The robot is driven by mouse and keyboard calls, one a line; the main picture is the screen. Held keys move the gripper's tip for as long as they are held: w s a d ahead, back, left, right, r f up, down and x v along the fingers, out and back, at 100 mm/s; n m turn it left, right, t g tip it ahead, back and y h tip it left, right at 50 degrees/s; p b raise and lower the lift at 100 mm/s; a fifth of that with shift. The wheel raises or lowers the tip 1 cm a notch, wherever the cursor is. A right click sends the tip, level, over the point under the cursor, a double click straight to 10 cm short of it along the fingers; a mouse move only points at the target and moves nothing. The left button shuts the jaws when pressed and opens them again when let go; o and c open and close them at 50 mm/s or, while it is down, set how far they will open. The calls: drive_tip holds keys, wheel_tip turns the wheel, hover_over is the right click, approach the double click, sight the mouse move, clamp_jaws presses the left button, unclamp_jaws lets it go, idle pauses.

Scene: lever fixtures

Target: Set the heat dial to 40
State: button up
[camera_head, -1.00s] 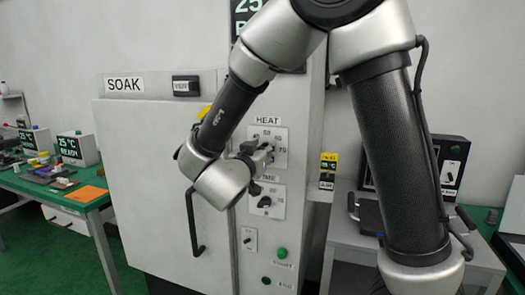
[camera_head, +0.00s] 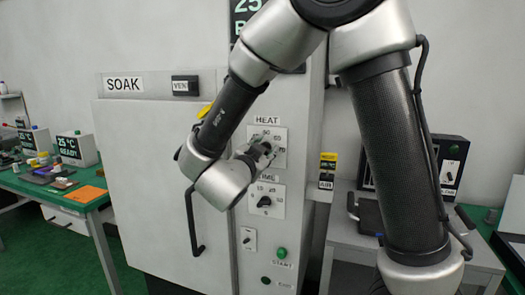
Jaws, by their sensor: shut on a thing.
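The heat dial plate (camera_head: 279,134) is a white panel under the HEAT label, on the column to the right of the SOAK cabinet door. My gripper (camera_head: 268,150) reaches in from the left and is shut on the dial's knob, in front of the plate. The fingers hide the knob and its pointer. They also cover part of the scale, so I cannot read the setting.
Below is the TIME dial (camera_head: 265,202), with a small switch (camera_head: 249,239), a green START button (camera_head: 281,253) and another button lower down. The cabinet door (camera_head: 150,190) has a dark bar handle (camera_head: 194,222). A grey bench (camera_head: 345,240) stands at the right.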

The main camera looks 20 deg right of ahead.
drive_tip(key=shift+m, duration=1.1)
drive_tip(key=o, duration=1)
drive_tip(key=shift+s, duration=0.1)
drive_tip(key=v, duration=1.2)
